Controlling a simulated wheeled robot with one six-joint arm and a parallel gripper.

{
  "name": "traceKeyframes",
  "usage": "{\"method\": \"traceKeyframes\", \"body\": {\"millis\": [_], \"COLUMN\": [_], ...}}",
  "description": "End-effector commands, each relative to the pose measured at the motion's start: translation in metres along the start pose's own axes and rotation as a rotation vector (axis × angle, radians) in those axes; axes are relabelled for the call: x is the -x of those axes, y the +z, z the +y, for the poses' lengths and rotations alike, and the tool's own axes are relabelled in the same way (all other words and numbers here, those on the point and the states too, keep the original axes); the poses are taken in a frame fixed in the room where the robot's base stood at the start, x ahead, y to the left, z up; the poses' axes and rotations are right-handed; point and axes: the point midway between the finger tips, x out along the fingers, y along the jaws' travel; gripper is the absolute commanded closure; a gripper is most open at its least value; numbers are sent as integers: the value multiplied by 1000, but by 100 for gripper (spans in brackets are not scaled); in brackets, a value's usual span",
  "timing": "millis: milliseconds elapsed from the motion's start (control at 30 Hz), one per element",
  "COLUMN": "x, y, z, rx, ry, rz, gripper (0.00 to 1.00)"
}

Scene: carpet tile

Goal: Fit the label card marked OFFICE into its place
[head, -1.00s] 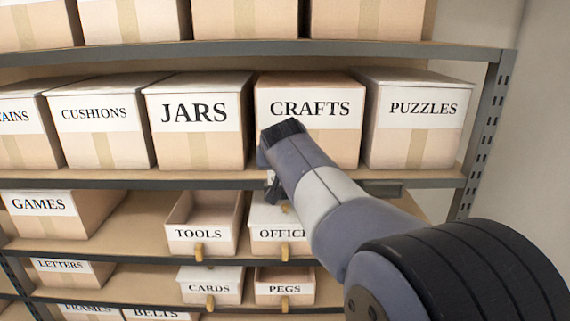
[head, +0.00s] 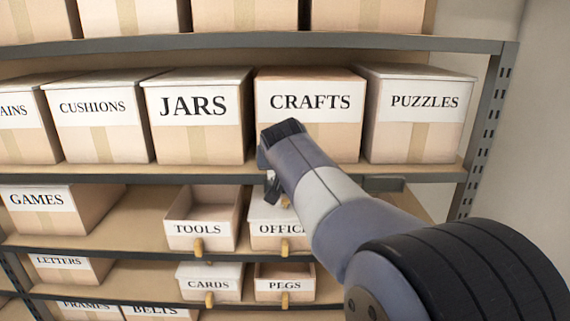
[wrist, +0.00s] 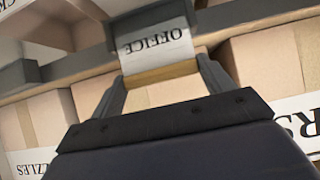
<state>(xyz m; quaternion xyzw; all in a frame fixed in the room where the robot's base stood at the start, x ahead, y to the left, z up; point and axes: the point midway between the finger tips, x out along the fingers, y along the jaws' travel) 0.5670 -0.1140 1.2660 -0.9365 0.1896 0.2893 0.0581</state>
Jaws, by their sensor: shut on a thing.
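The white label card marked OFFICE (wrist: 158,48) is held at the tips of my gripper (wrist: 160,80), as the wrist view shows. Its lettering is upside down there, and a yellowish strip (wrist: 160,74) lies between the two fingers. A dark grey piece (wrist: 145,20) shows beside the card's far part; I cannot tell whether they touch. In the head view my gripper (head: 272,190) is at the shelf edge below the CRAFTS box, and my arm mostly hides the card. A dark grey holder (head: 384,186) shows on that shelf edge, to the right.
The CRAFTS box (head: 312,88) and PUZZLES box (head: 418,98) stand on the shelf above. Below are an open TOOLS drawer (head: 199,229) and a drawer also lettered OFFICE (head: 280,229), partly behind my arm. Shelf space left of the TOOLS drawer is free.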

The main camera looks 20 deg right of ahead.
Motion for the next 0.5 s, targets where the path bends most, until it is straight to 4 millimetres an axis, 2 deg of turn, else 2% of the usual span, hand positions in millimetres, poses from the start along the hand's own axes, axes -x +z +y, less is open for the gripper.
{"method": "traceKeyframes", "body": {"millis": [500], "x": [-5], "y": [7], "z": [0], "rx": [0], "ry": [0], "rz": [0], "gripper": [48]}}
